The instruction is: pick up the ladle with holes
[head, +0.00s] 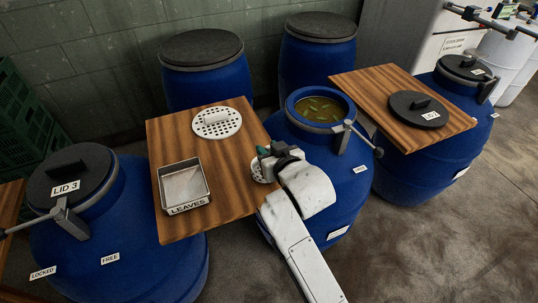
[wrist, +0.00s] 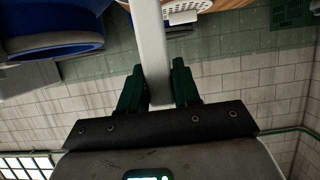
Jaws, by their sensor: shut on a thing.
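The ladle with holes shows in the head view as a pale perforated round (head: 260,173) beside my gripper, by the right edge of the left wooden board; my gripper and arm hide part of it. My gripper (head: 268,154) is shut on its pale flat handle, which shows as a light grey bar (wrist: 150,45) between the green fingers (wrist: 158,88) in the wrist view. Whether the ladle touches the board or hangs above it, I cannot tell.
The left board (head: 229,188) carries a perforated white disc (head: 216,122) and a metal tray labelled LEAVES (head: 183,184). An open blue barrel (head: 291,108) holds green pieces in liquid. The right board (head: 381,88) carries a black lid (head: 418,108). Closed blue barrels stand around.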

